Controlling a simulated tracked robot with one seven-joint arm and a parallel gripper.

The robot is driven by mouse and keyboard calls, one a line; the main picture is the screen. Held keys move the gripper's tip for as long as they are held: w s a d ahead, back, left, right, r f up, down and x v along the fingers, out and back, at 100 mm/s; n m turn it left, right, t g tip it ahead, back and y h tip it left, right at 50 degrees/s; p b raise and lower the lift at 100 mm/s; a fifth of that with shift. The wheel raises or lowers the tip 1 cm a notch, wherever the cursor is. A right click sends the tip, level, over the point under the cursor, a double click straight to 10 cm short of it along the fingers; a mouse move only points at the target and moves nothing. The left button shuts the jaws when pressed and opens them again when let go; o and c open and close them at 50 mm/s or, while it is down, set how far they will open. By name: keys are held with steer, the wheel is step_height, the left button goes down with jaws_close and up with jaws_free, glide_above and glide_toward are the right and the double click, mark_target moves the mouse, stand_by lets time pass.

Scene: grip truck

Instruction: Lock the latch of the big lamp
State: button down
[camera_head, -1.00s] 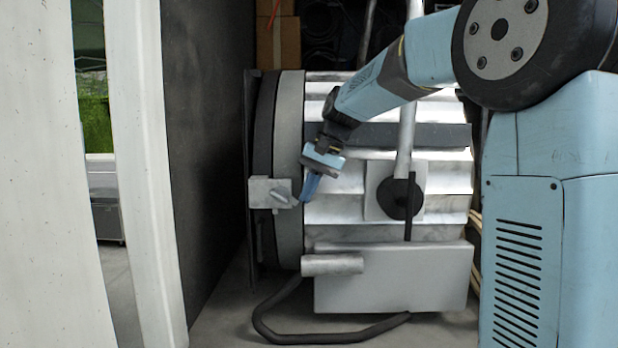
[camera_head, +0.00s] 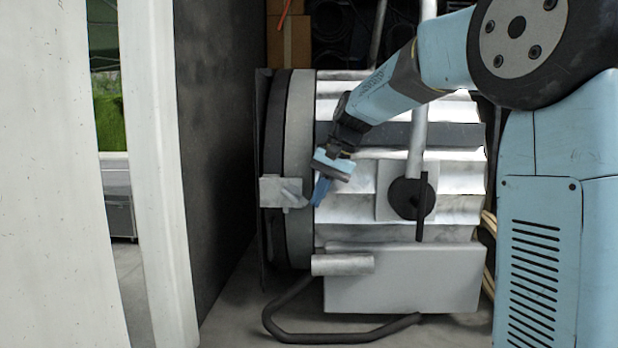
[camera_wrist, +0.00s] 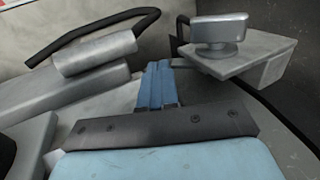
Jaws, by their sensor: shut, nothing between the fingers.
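The big lamp (camera_head: 345,225) is a large ribbed silver cylinder lying on its side, with a dark and grey front ring at its left. Its latch (camera_head: 285,192) is a small metal plate with a turning knob on that ring. In the wrist view the latch knob (camera_wrist: 219,32) sits on its plate at the upper right. My gripper (camera_head: 318,192) is just right of the latch, pointing down. In the wrist view its blue fingers (camera_wrist: 157,88) are together and empty, left of the knob and apart from it. Whether the latch is locked cannot be told.
A black bent handle bar (camera_head: 340,338) runs along the floor below the lamp, and a short metal tube (camera_head: 342,265) juts out above it. A dark wall panel (camera_head: 215,150) stands to the left. A cardboard box (camera_head: 288,42) is behind.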

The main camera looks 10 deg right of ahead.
steer(key=shift+r, duration=0.15)
steer(key=shift+r, duration=0.75)
steer(key=d+f+v, duration=0.1)
steer(key=d+v, duration=0.1)
steer(key=v, duration=1.1)
steer(key=shift+d+r, duration=0.15)
steer(key=shift+r, duration=0.2)
steer(key=shift+y, duration=0.9)
steer(key=x, duration=0.4)
steer(key=shift+s+a, duration=0.15)
steer(key=shift+a, duration=0.3)
